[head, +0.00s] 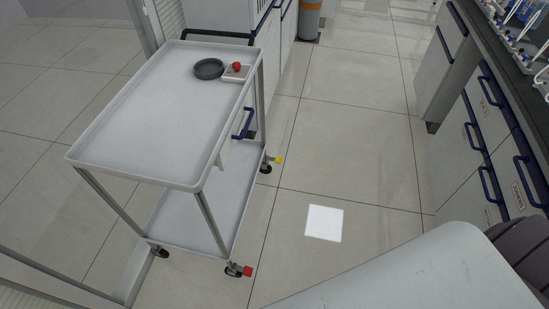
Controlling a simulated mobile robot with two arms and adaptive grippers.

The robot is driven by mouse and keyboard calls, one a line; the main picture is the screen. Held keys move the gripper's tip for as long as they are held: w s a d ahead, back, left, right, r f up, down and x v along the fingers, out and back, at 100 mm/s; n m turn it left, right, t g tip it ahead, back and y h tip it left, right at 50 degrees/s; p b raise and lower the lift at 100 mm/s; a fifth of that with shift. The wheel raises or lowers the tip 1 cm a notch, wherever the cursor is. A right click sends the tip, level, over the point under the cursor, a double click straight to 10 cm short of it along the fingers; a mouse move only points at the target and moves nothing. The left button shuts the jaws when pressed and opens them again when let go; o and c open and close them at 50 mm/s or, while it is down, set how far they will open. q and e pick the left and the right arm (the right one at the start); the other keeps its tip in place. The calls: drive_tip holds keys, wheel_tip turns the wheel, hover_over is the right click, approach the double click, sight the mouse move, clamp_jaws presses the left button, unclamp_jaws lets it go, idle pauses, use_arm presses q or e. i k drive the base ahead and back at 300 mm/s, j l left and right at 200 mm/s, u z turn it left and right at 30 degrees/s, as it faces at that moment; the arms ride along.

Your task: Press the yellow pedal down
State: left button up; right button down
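A small yellow pedal (278,160) sticks out to the right from the caster at the cart's far right corner, low near the floor. The white two-shelf cart (150,110) stands on casters at the left of the head view. A red pedal (247,271) shows at the caster of the cart's near right corner. Neither of my grippers shows in the head view. Whether the yellow pedal is up or down is too small to tell.
A dark round dish (209,69) and a small white box with a red button (236,67) are on the cart's top. A white square (324,223) lies on the tiled floor. Lab drawers (490,150) stand at the right. The floor between them and the cart is mostly free.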

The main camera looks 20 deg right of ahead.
sight(277, 160)
drive_tip(key=i+l, duration=0.2)
drive_tip(key=l, duration=0.15)
drive_tip(key=i+l, duration=0.2)
drive_tip(key=l, duration=0.2)
drive_tip(key=i+l, duration=0.2)
drive_tip(key=l, duration=0.15)
drive_tip(key=i+l, duration=0.2)
drive_tip(key=l, duration=0.15)
drive_tip(key=i+l+u, duration=0.1)
drive_tip(key=l, duration=0.3)
drive_tip(key=i+l, duration=0.45)
drive_tip(key=l, duration=0.3)
